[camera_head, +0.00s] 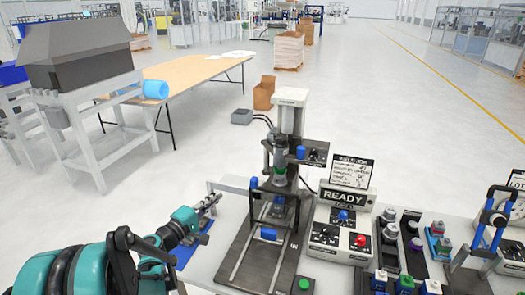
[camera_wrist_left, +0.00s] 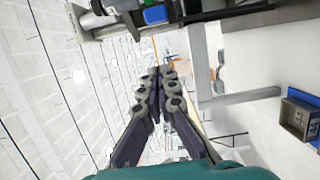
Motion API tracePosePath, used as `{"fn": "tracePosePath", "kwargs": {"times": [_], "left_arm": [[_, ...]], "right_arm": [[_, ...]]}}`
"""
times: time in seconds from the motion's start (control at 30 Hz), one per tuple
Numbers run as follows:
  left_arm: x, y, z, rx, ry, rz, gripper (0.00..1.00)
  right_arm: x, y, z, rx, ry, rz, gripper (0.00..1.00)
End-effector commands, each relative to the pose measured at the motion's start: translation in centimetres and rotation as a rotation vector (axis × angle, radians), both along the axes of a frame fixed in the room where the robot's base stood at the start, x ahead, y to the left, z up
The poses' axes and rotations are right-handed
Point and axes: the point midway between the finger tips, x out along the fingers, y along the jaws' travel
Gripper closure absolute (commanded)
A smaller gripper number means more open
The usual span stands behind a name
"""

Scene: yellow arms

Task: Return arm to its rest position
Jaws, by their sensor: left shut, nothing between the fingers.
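My left gripper (camera_head: 211,201) comes in from the lower left in the head view, on a teal arm. It is at the left edge of the workbench, left of the black press (camera_head: 279,180). In the left wrist view the fingers of my left gripper (camera_wrist_left: 167,72) are together, with nothing between them. A blue mat (camera_head: 190,250) lies partly hidden under the left arm. My right gripper does not show.
A control box (camera_head: 340,222) with a READY sign stands right of the press. Several small fixtures and blocks fill the bench further right, with a blue-handled toggle press (camera_head: 490,225). A wooden table (camera_head: 190,72) stands behind on the floor.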

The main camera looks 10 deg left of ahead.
Motion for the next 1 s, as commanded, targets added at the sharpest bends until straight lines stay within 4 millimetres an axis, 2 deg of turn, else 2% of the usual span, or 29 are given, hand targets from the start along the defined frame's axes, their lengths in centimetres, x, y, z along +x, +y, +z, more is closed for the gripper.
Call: {"fn": "tracePosePath", "kwargs": {"times": [0.07, 0.13, 0.27, 0.4, 0.53, 0.67, 0.8, 0.9, 1.0], "left_arm": [[-0.1, -0.6, 0.0, 0.016, 0.008, -0.009, 1.0], [-0.5, -2.0, 0.0, 0.059, 0.034, -0.03, 1.0], [-2.4, -6.8, -0.5, 0.228, 0.123, -0.109, 1.0], [-6.9, -12.0, -1.9, 0.491, 0.239, -0.219, 1.0], [-12.0, -14.9, -3.6, 0.748, 0.329, -0.313, 1.0], [-17.4, -15.8, -5.4, 1.01, 0.401, -0.395, 1.0], [-22.2, -15.1, -6.8, 1.264, 0.451, -0.454, 1.0], [-24.4, -14.2, -7.4, 1.396, 0.472, -0.476, 1.0], [-25.7, -13.5, -7.6, 1.477, 0.484, -0.487, 1.0]], "right_arm": [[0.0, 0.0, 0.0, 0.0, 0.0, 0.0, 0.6], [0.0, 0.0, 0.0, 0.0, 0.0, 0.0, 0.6], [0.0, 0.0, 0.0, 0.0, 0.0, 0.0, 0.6], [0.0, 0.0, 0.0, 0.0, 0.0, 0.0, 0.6], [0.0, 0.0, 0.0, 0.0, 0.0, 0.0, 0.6], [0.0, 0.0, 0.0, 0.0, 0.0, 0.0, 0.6], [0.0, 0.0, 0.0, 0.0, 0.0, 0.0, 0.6], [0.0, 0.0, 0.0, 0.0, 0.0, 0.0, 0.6], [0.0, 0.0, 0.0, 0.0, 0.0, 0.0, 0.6]]}}
